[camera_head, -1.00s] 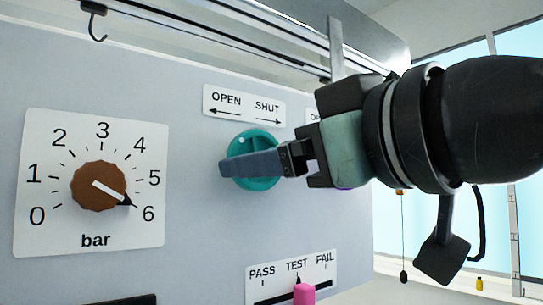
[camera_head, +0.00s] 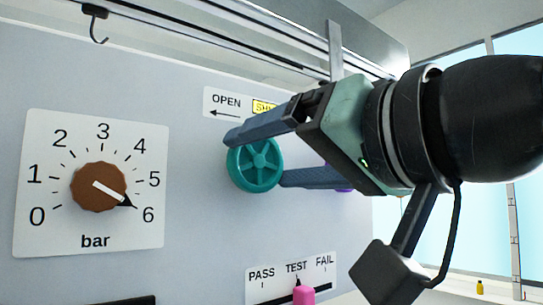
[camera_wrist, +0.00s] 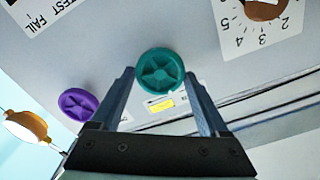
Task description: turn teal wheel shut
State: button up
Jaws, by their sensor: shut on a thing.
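The teal wheel (camera_head: 256,167) is a round, spoked handwheel on the grey panel, below a sign (camera_head: 226,104) reading OPEN and SHUT with arrows. The SHUT part of the sign is lit yellow and partly hidden by my upper finger. My gripper (camera_head: 258,159) is shut on the wheel, with one finger above it and one at its lower right. In the wrist view, the teal wheel (camera_wrist: 160,70) sits between the two fingertips.
A brown knob (camera_head: 98,187) on a bar dial points at 6, to the left. A pink slider (camera_head: 304,293) sits below at TEST. A purple wheel (camera_wrist: 78,104) is close beside one finger. A hook (camera_head: 96,25) hangs at the top left.

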jog(key=shift+r+m, duration=0.15)
jog(key=shift+m, duration=0.45)
jog(key=o, duration=1.2)
jog(key=shift+o, duration=0.2)
jog(key=shift+w, duration=0.1)
